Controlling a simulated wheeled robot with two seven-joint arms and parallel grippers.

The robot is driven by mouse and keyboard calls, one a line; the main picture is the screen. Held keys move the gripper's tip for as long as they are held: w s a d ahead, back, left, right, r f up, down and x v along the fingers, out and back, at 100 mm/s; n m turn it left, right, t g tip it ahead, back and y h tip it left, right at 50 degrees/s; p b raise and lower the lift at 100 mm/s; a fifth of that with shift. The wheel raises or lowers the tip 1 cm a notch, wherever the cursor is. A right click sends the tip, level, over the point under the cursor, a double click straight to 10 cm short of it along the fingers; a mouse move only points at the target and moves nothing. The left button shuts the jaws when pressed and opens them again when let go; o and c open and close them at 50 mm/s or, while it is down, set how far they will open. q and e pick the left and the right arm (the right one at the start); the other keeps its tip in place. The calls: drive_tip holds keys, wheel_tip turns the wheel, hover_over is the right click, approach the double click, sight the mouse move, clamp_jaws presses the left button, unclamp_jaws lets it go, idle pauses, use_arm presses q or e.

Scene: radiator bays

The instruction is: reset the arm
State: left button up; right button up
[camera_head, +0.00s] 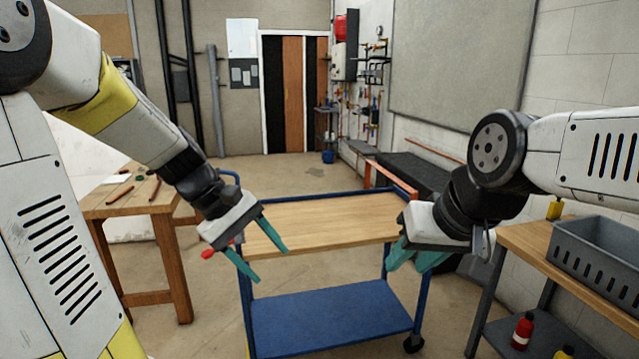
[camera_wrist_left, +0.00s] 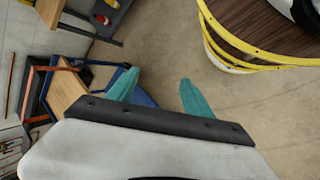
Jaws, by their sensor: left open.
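My left gripper (camera_head: 272,265) hangs over the left side of the blue cart with its two teal fingers spread apart and nothing between them. In the left wrist view the same gripper (camera_wrist_left: 155,90) shows both fingers apart and empty, with bare floor beyond the gap. My right gripper (camera_head: 405,270) is at the cart's right edge. Its teal fingers point down, with their tips apart, and I see nothing held. The cart (camera_head: 330,222) has a bare wooden top. It also shows in the left wrist view (camera_wrist_left: 70,84), left of the fingers.
A wooden table (camera_head: 125,204) with small tools stands at the left. At the right, a bench (camera_head: 530,238) carries a grey crate (camera_head: 600,262), with a red bottle (camera_head: 522,332) on its lower shelf. A small red item (camera_head: 208,254) shows beside my left gripper. Floor behind the cart is clear.

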use_arm(q)
drive_tip(key=s+a+r+m+t+y, duration=0.3)
drive_tip(key=s+r+m+t+y, duration=0.1)
drive_tip(key=s+m, duration=0.4)
wheel_tip(320, 180, up, 2)
drive_tip(key=shift+s+a+r+t, duration=0.1)
drive_tip(key=shift+s+a+t, duration=0.3)
drive_tip(key=shift+s, duration=0.5)
